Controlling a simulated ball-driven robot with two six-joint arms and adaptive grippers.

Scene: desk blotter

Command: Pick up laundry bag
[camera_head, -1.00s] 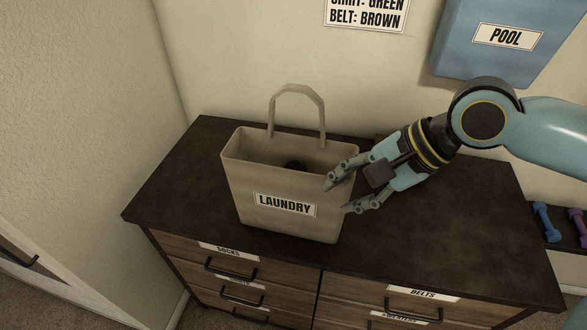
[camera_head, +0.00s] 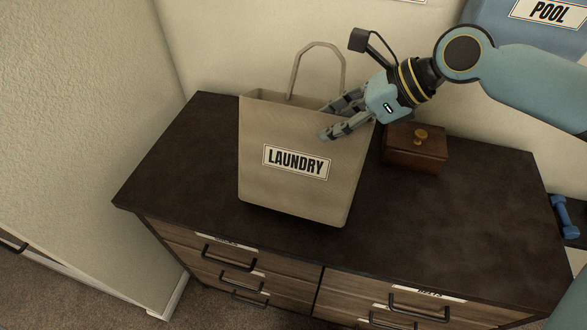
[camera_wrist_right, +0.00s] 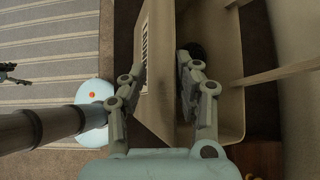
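The beige laundry bag (camera_head: 290,185) is over the left part of the dresser top, its front wall facing me. Its "LAUNDRY" label (camera_head: 296,162) is readable and its strap handle (camera_head: 343,70) stands up at the back. My right gripper (camera_head: 328,120) is at the bag's upper right. Whether the bag's base touches the dresser is unclear. A small dark shape at the wrist view's left edge may be my left gripper (camera_wrist_right: 8,72).
A wooden box (camera_head: 415,150) with a round brass knob stands on the dresser (camera_head: 450,215), right of the bag. A blue "POOL" bag (camera_head: 490,20) hangs on the wall. A blue dumbbell (camera_head: 565,215) lies at far right. The dresser's right half is mostly clear.

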